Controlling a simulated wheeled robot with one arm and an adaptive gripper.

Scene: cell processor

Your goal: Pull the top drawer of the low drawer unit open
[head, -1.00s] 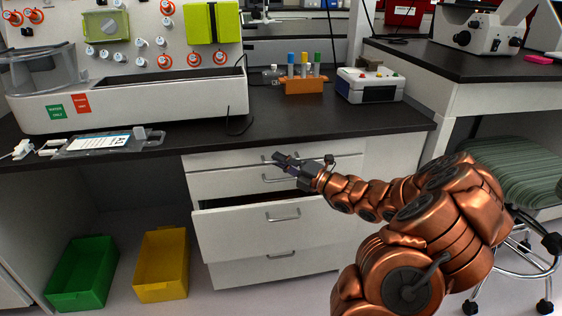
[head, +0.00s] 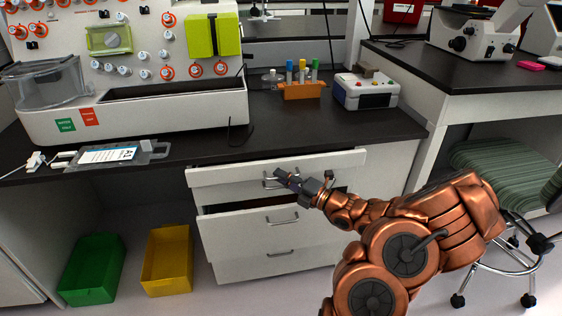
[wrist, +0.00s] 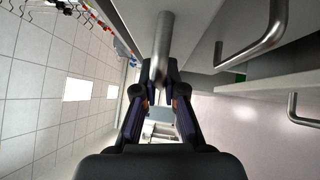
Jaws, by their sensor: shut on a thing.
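The low drawer unit stands under the black counter. Its top drawer (head: 225,176) is pulled partly out, its white front standing forward of the counter edge. My gripper (head: 281,174) is at the middle of that front, shut on the top drawer's handle (head: 267,181). In the wrist view, the fingertips of my gripper (wrist: 160,82) close around the metal handle bar (wrist: 164,35). The inside of the top drawer is mostly hidden from the head view.
A lower drawer (head: 240,230) also stands out, with a dark opening behind its front. Green (head: 92,270) and yellow (head: 167,262) bins sit on the floor to the left. A striped stool (head: 500,165) stands at right. A tube rack (head: 302,90) is on the counter.

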